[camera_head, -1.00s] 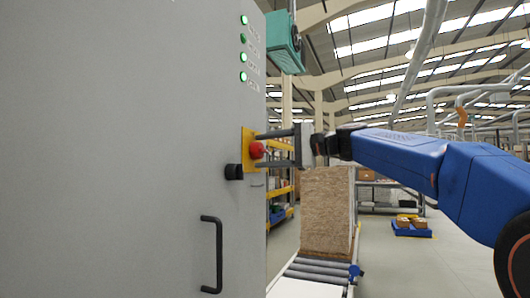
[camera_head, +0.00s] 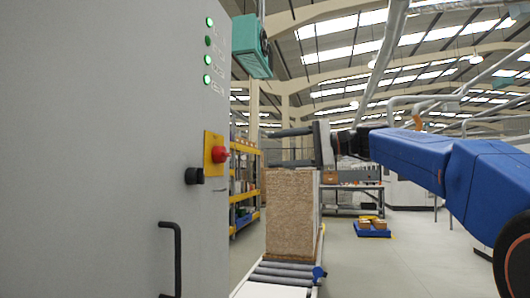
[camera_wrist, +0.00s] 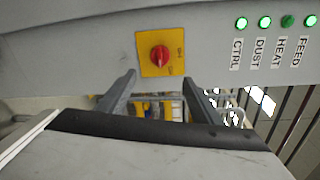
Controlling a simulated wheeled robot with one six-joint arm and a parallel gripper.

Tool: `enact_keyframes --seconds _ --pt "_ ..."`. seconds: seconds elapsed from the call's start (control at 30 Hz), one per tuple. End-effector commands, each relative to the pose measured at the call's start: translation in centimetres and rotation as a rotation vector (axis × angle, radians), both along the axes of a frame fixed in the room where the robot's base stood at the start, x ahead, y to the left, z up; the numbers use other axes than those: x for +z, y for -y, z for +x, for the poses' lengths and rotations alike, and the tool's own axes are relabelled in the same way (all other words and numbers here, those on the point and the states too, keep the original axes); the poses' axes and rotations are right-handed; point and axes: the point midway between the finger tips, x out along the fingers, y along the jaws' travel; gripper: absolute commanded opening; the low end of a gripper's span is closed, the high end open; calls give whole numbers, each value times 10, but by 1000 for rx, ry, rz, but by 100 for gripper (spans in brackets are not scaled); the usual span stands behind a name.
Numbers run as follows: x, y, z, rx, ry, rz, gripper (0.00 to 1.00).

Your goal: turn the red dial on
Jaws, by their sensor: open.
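The red dial (camera_head: 220,154) sits on a yellow square plate (camera_head: 209,165) on the front of the grey cabinet (camera_head: 95,150). In the wrist view the red dial (camera_wrist: 159,57) shows face-on near the top centre, with small markings beside it on the yellow plate (camera_wrist: 146,42). My gripper (camera_head: 275,148) is open and empty, to the right of the dial and apart from it. In the wrist view its two fingers (camera_wrist: 155,85) stand apart below the dial. Nothing hides the dial.
A black knob (camera_head: 194,176) and a black handle (camera_head: 177,258) stick out from the cabinet below the dial. Green lamps (camera_head: 208,60) are above it. Open floor lies to the right.

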Motion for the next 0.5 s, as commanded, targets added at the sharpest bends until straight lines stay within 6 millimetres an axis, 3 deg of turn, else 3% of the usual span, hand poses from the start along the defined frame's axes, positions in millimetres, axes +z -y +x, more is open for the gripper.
enact_keyframes --seconds 0.2,0.5 --pt "1 14 -5 -1 0 0 60" --pt "1 16 -6 0 0 0 60"
